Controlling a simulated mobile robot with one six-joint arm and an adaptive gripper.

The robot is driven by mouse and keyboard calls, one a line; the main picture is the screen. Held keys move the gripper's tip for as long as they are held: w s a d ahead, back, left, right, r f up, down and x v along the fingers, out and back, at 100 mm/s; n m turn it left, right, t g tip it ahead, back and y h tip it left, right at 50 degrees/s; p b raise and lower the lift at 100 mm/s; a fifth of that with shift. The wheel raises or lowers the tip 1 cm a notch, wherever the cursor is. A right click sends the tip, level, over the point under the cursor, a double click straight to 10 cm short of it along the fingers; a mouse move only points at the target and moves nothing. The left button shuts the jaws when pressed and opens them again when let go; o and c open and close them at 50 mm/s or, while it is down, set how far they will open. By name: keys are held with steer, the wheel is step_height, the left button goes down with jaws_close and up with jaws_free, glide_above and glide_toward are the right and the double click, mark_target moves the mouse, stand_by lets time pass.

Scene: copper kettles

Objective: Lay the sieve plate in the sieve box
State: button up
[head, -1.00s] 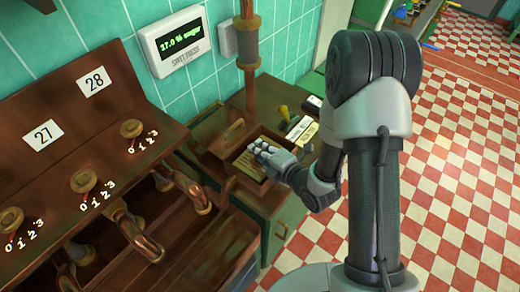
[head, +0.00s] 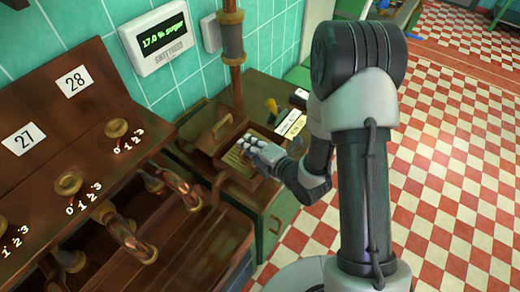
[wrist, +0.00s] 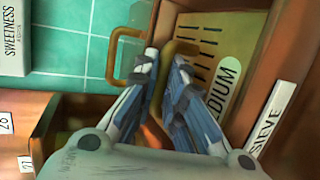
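The sieve plate (wrist: 208,42) is a tan plate with dark slots, the word MEDIUM and a brass loop handle. It lies within the walls of the brown sieve box (wrist: 268,45), labelled SIEVE; whether it rests on the bottom I cannot tell. My gripper (wrist: 164,58) has its two fingers close on either side of the handle and looks shut on it. In the head view the slotted plate (head: 233,159) shows in the box opening, partly covered by my gripper (head: 254,148).
Copper taps (head: 180,185) crowd the left; the checkered floor at right is open.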

steer(key=shift+s+p, duration=0.2)
steer(key=shift+p, duration=0.25)
steer(key=shift+s+d+r+p, duration=0.1)
steer(key=shift+d+r+p, duration=0.1)
steer(key=shift+p, duration=0.15)
steer(key=p+v, duration=0.1)
steer(key=v, duration=0.1)
steer(key=p+v, duration=0.1)
steer(key=v, duration=0.1)
steer(key=p+v, duration=0.1)
steer(key=v, duration=0.1)
steer(key=shift+r, duration=0.4)
steer(key=shift+p+v, duration=2.55)
steer(key=shift+p, duration=0.65)
